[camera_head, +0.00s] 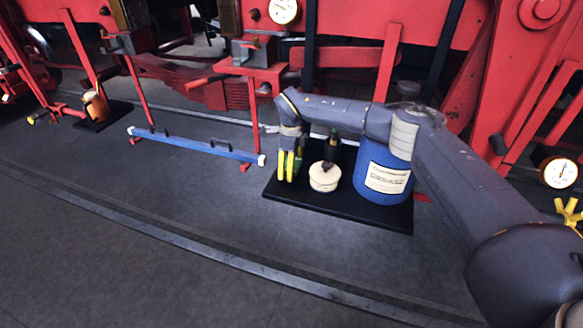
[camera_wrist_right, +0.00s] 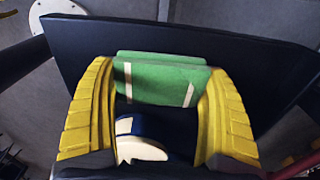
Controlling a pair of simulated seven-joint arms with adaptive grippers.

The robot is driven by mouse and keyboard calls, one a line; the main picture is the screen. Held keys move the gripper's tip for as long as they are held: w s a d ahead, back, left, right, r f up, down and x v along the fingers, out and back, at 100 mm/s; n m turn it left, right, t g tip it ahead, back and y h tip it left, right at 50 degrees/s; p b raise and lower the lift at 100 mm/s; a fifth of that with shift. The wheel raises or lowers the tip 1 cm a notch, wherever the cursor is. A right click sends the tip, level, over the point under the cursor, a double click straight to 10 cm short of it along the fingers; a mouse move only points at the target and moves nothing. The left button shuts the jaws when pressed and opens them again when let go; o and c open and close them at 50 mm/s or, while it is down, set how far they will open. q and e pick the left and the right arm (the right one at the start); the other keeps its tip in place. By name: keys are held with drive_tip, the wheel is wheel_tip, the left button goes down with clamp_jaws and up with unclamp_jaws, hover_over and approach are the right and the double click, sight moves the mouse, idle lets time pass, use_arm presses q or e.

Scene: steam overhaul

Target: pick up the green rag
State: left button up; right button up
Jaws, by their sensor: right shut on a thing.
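The green rag (camera_wrist_right: 160,78) is a folded green block with pale stripes, held between the yellow fingers in the right wrist view. My right gripper (camera_head: 289,167) comes in from the right in the head view and points down over the left part of a black mat (camera_head: 335,210). It is shut on the rag. In the head view the fingers mostly hide the rag, and I cannot tell whether it touches the mat. My left gripper is in neither view.
On the mat stand a cream lidded pot (camera_head: 324,178), a dark bottle (camera_head: 332,147) and a blue grease bucket (camera_head: 383,172), close to the right of my gripper. A blue bar (camera_head: 195,146) lies left. Red machinery stands behind.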

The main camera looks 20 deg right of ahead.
drive_tip(key=shift+r, duration=0.1)
wheel_tip(320, 180, up, 20)
idle(0.6)
drive_tip(key=o, duration=0.5)
drive_tip(key=c, duration=0.5)
drive_tip(key=shift+o, duration=0.2)
